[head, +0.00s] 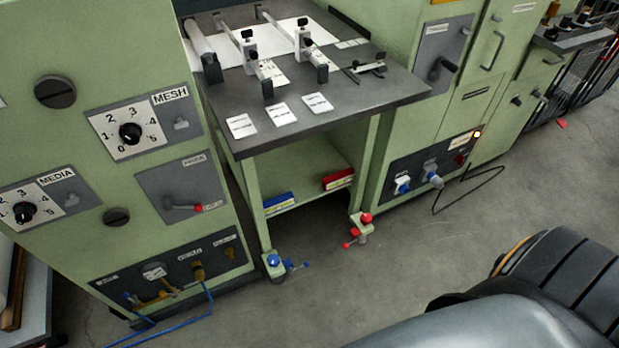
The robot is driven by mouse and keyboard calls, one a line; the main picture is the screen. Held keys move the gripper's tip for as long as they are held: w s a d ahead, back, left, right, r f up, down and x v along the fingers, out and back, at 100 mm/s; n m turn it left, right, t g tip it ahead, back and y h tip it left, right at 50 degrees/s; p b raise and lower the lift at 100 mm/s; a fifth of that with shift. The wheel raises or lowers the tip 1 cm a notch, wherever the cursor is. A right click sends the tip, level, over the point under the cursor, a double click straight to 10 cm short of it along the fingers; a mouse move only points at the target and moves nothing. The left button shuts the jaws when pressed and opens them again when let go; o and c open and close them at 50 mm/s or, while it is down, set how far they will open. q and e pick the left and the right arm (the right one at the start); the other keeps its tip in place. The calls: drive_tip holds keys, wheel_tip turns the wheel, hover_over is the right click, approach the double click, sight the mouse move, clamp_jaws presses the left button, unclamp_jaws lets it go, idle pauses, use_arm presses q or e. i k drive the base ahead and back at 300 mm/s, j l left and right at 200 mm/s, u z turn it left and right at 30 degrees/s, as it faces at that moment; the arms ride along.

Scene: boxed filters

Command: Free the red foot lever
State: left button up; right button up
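A red foot lever (353,237) sits at the base of the table's front right leg, close to the floor. Its arm points left and ends in a small red tip. A round red knob (366,218) stands on top of the pale foot block beside it. Whether the red lever is locked cannot be told at this size. Neither of my grippers is in view.
The grey-topped table (345,115) carries clamps and several white cards. Its lower shelf (300,208) holds a blue box (279,203) and a red box (338,179). Green cabinets flank the table. A black cable (470,192) lies on the floor at right. Floor before the table is clear.

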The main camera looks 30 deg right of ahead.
sight(359, 239)
drive_tip(key=z, duration=0.75)
